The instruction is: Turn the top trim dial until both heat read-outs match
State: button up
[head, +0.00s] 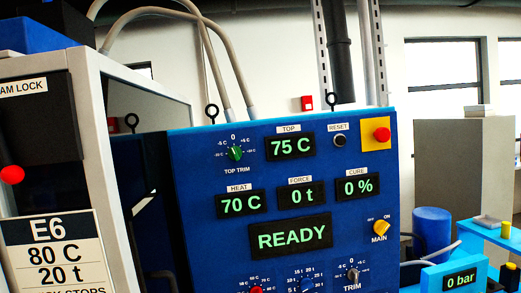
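The top trim dial (235,153) is a small green knob on the upper left of the blue control panel (190,200), under a scale with 0 at its top. Its pointer seems to be near the top, but is too small to read exactly. The top read-out (290,146), right of the dial, shows 75 C. The heat read-out (241,203), below the dial, shows 70 C. The two differ by 5 C. My gripper is not in view, and nothing touches the dial.
The panel also bears a READY display (290,235), red emergency button (381,134), yellow main switch (380,229) and lower trim dial (352,275). A grey-framed cabinet (120,180) with an E6 card (55,250) stands at left. A 0 bar display (459,280) is lower right.

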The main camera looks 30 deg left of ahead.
aim_at(234, 152)
jog(key=u, duration=0.05)
jog(key=i, duration=1.3)
